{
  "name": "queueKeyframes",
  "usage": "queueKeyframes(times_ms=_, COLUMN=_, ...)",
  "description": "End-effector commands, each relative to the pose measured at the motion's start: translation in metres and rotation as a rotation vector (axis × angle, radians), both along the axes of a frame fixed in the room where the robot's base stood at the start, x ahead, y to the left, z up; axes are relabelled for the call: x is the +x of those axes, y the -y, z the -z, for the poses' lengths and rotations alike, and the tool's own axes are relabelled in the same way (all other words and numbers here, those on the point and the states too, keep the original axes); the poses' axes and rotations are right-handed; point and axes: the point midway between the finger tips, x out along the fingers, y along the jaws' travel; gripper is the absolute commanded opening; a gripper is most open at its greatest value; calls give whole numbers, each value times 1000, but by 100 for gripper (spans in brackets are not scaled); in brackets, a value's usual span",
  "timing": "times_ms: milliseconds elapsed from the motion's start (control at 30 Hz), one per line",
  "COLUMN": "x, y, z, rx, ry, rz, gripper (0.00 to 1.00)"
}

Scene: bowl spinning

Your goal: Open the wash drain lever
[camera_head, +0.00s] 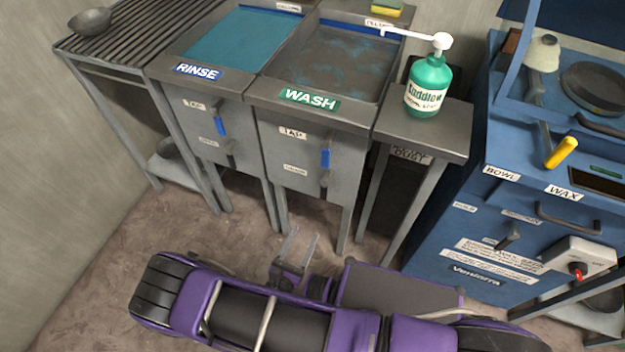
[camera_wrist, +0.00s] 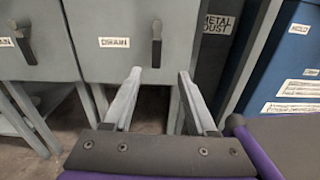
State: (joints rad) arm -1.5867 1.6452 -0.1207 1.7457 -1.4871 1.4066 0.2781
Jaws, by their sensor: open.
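The wash basin (camera_head: 309,143) is a grey steel sink with a green WASH label on its front. Its drain lever (camera_head: 325,178) is a small dark handle right of a drain label, below the blue tap lever (camera_head: 325,158). In the wrist view the wash drain lever (camera_wrist: 157,43) hangs upright beside the DRAIN label (camera_wrist: 114,42). My gripper (camera_head: 301,240) is open and empty, below and in front of the wash basin. In the wrist view my gripper's fingers (camera_wrist: 160,75) point toward the basin front, with the lever beyond and between them, apart from both.
The rinse basin (camera_head: 200,125) stands left, with its own drain lever (camera_wrist: 22,42). A side table (camera_head: 452,130) with a green soap bottle (camera_head: 428,86) stands right, above a metal dust bin (camera_head: 410,175). A blue machine (camera_head: 470,240) is farther right.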

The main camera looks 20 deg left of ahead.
Motion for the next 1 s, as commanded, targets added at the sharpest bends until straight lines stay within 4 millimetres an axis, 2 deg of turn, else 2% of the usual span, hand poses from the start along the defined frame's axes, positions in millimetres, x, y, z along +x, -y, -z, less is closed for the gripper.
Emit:
queueKeyframes(times_ms=133, x=-8, y=-1, z=4, rx=-45, ry=16, rz=-19, gripper=57)
queueKeyframes(times_ms=267, x=5, y=1, z=3, rx=-47, ry=18, rz=-16, gripper=57)
queueKeyframes(times_ms=800, x=119, y=10, z=4, rx=-42, ry=17, rz=-15, gripper=57)
queueKeyframes(times_ms=1000, x=150, y=12, z=4, rx=-42, ry=16, rz=-16, gripper=57)
